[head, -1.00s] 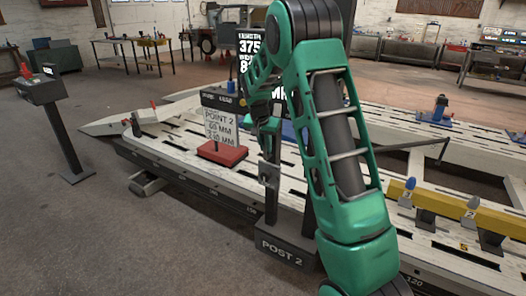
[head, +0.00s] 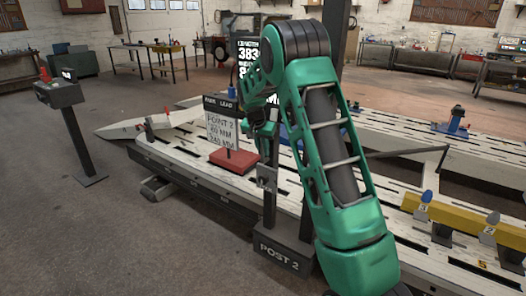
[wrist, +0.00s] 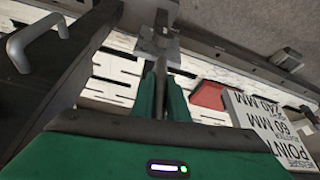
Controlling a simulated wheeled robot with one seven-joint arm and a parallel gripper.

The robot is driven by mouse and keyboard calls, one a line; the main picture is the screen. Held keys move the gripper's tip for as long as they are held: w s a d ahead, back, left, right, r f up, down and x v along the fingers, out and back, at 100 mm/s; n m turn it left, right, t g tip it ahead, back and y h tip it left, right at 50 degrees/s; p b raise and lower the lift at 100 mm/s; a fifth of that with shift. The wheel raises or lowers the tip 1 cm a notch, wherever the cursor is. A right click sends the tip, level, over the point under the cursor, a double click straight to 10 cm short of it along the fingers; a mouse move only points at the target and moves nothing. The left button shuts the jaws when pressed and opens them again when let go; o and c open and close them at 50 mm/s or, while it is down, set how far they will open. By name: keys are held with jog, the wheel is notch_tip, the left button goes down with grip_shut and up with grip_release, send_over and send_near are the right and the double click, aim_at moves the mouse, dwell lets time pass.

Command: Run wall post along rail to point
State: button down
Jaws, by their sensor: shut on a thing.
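The dark wall post (head: 270,210) rises from a base marked POST 2 (head: 280,253) beside the long slotted white bench (head: 190,150). My gripper (head: 265,158) is at the upper end of its slim upright, by a grey block (head: 266,178). In the wrist view my gripper (wrist: 161,82) is shut on a narrow upright piece, with a grey plate (wrist: 157,46) just beyond the fingertips. A POINT 2 card (head: 222,130) stands on a red block (head: 234,161) to the left; the card also shows in the wrist view (wrist: 268,128). My arm hides part of the post.
A dark column with a grey bar handle (wrist: 32,42) is close on the left in the wrist view. A display (head: 248,55) behind my arm shows 383. A yellow beam (head: 460,218) with numbered pegs lies right. A kiosk (head: 60,93) stands left; the floor before it is clear.

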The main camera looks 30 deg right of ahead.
jog(key=shift+w+r, duration=0.1)
jog(key=shift+w, duration=0.05)
jog(key=c, duration=1.7)
grip_release()
jog(key=shift+c, duration=0.2)
jog(key=v, duration=1)
jog(key=shift+r, duration=0.25)
jog(key=shift+a, duration=0.1)
